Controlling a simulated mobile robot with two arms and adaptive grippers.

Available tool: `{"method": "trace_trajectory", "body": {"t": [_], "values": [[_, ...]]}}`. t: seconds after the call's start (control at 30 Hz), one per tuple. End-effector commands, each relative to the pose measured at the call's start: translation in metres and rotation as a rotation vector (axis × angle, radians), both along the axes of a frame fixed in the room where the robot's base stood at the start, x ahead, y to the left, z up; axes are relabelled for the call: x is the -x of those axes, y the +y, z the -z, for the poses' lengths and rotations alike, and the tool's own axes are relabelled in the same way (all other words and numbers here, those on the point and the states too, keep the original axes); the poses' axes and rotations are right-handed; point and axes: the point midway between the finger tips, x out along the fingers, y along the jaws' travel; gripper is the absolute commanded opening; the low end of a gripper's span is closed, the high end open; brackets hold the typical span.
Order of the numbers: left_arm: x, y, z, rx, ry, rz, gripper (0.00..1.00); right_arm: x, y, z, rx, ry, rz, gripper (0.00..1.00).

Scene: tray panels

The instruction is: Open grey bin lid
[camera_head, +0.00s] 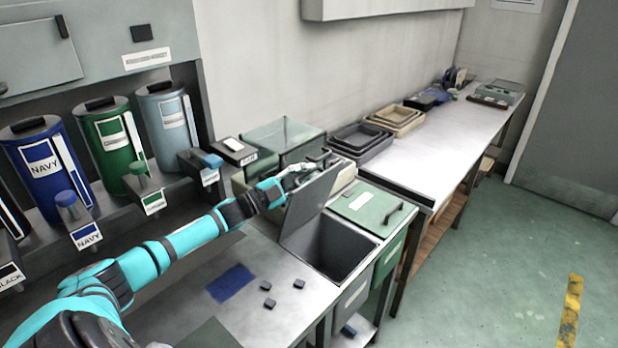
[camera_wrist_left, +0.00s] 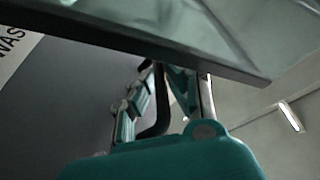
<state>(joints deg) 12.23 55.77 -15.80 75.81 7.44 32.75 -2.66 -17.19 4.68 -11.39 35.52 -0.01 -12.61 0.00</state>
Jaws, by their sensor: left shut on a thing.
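The grey bin (camera_head: 340,285) is set into the steel counter with its mouth open and its dark inside showing. Its grey lid (camera_head: 310,210) stands tilted up steeply at the bin's back left edge. My left gripper (camera_head: 298,176) is at the top of the raised lid, shut on its handle. In the left wrist view the lid's grey face (camera_wrist_left: 85,85) fills the left, with part of a white label. The dark curved handle (camera_wrist_left: 160,118) shows there beside the gripper fingers (camera_wrist_left: 140,98). My right gripper is not in view.
A green bin (camera_head: 366,208) with its lid shut stands just right of the grey one. A glass-topped box (camera_head: 284,138) is close behind my gripper. Small dark pieces (camera_head: 269,303) and a blue patch (camera_head: 231,283) lie on the counter. Stacked trays (camera_head: 396,118) stand further right.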

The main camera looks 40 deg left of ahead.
Motion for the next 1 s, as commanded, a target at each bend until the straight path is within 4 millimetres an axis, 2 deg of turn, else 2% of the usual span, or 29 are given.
{"method": "trace_trajectory", "body": {"t": [0.27, 0.3, 0.37, 0.67, 0.87, 1.0], "values": [[0.000, 0.001, 0.001, -0.001, 0.003, -0.002, 0.00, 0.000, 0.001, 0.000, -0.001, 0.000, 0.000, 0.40], [0.000, 0.001, 0.001, -0.001, 0.003, -0.002, 0.14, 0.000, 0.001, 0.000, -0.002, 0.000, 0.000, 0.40], [0.000, 0.001, 0.001, -0.001, 0.003, -0.002, 0.21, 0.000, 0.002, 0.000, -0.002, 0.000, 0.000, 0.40], [0.002, 0.001, 0.001, -0.001, 0.002, -0.001, 0.21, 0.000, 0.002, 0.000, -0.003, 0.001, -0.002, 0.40], [0.021, 0.008, 0.007, -0.001, 0.005, -0.001, 0.21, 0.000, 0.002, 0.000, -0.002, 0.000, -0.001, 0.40], [0.045, 0.018, 0.014, -0.002, 0.008, -0.001, 0.21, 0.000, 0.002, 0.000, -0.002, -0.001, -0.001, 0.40]]}}
